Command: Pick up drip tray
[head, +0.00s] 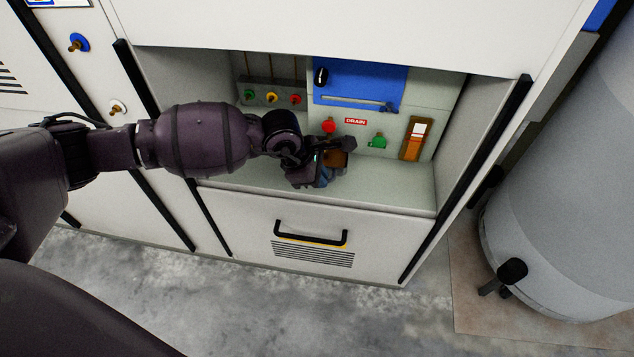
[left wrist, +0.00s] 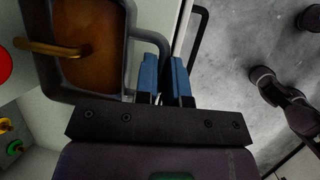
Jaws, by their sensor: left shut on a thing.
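The drip tray (left wrist: 96,50) is a dark-rimmed tray with a brown-orange inside, at the left of the left wrist view. A grey loop handle on its side runs to my gripper. In the head view the tray (head: 338,159) shows only as a small brown patch inside the recess, mostly hidden by my gripper. My left gripper (head: 325,177) is in the recess, near its front ledge. Its blue fingers (left wrist: 165,78) are shut on the tray's handle. My right gripper does not show in either view.
A red knob (head: 328,126), a DRAIN label (head: 355,122), a green tap (head: 377,141) and an orange-and-white gauge (head: 416,138) are on the recess's back wall. The ledge (head: 395,188) is clear to the right. Below is a black drawer handle (head: 311,238). A grey drum (head: 560,190) stands at right.

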